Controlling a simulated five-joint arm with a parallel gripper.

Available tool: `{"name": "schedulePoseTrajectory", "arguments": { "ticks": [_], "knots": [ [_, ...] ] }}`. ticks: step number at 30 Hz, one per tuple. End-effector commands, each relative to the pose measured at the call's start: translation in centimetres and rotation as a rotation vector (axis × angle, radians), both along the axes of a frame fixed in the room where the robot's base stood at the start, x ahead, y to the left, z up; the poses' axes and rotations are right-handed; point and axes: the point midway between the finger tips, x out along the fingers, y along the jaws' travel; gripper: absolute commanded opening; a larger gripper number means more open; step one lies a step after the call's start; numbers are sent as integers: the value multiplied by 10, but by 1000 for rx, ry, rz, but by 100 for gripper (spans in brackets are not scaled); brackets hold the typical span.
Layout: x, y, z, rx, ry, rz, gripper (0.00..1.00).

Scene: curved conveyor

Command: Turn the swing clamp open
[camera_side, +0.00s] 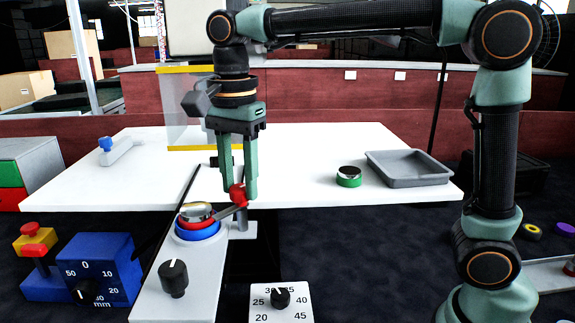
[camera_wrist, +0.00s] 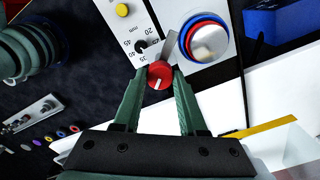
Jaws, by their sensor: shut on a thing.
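The swing clamp has a red knob (camera_side: 238,193) on an arm above a grey post (camera_side: 243,226). Its red knob also shows in the wrist view (camera_wrist: 160,77), with a grey bar (camera_wrist: 171,45) running up from it beside the round stack. My gripper (camera_side: 238,199) points down and is shut on the red knob, one finger on each side; the fingertips also show in the wrist view (camera_wrist: 159,82). The stack has a silver-topped disc (camera_side: 197,212) over red and a blue ring (camera_side: 198,233). In the side view the clamp arm partly overlaps the stack's right edge.
The grey fixture plate (camera_side: 150,296) carries a black knob (camera_side: 174,278). A blue dial box (camera_side: 98,268) and a white dial plate (camera_side: 281,305) stand nearby. On the white table (camera_side: 310,150) are a green-rimmed disc (camera_side: 348,177), a grey tray (camera_side: 409,168) and a blue-knobbed piece (camera_side: 117,149).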

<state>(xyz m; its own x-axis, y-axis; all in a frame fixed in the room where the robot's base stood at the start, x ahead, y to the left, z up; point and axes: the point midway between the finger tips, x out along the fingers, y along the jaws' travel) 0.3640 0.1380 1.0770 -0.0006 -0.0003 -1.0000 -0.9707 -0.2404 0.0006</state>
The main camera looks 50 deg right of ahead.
Motion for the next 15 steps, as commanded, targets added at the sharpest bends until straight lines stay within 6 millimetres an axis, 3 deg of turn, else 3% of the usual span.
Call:
{"name": "schedulePoseTrajectory", "arguments": {
  "ticks": [15],
  "knots": [
    [0, 0, 1, 1, -2, 483, 0]
  ]
}}
